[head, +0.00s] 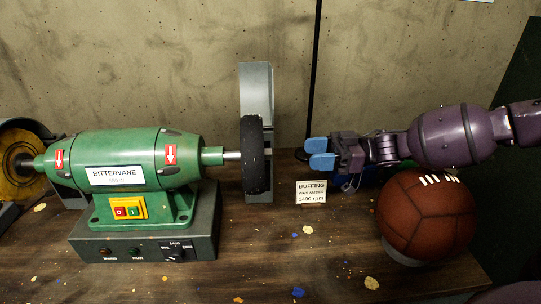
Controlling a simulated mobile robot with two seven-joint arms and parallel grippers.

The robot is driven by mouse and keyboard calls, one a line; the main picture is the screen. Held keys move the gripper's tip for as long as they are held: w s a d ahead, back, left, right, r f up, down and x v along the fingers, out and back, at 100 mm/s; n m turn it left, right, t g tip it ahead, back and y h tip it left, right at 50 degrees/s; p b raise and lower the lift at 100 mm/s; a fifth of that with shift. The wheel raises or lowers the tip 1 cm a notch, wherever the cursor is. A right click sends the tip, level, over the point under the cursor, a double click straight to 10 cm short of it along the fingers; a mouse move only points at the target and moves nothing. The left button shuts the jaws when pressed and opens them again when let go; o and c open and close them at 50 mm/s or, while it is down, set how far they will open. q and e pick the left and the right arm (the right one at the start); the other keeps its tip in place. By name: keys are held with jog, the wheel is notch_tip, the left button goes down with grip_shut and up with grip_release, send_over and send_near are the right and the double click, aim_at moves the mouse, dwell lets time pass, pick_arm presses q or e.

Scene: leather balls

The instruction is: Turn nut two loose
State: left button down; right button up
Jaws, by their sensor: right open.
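A green bench machine (125,158) labelled BITTERVANE stands on a grey control base at the left. Its right shaft (231,155) carries a dark wheel (253,150) in front of a grey upright guard (257,85). A yellowish wheel (18,165) is at its left end, cut by the picture edge. I cannot make out any nut on either shaft. My right gripper (320,153) comes in from the right with blue fingertips pointing left. It is open and apart from the dark wheel, to its right, with nothing seen between its fingers. My left gripper is not in view.
A brown leather ball (428,214) with white lacing sits on a light ring below my right arm. A small BUFFING sign (311,193) stands below the right gripper. The wooden bench (270,260) has scattered flakes. A concrete wall (400,60) is behind.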

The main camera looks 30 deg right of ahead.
aim_at(267, 154)
jog(key=x, duration=0.9)
jog(key=shift+a, duration=0.2)
jog(key=shift+w, duration=0.1)
jog(key=c, duration=0.9)
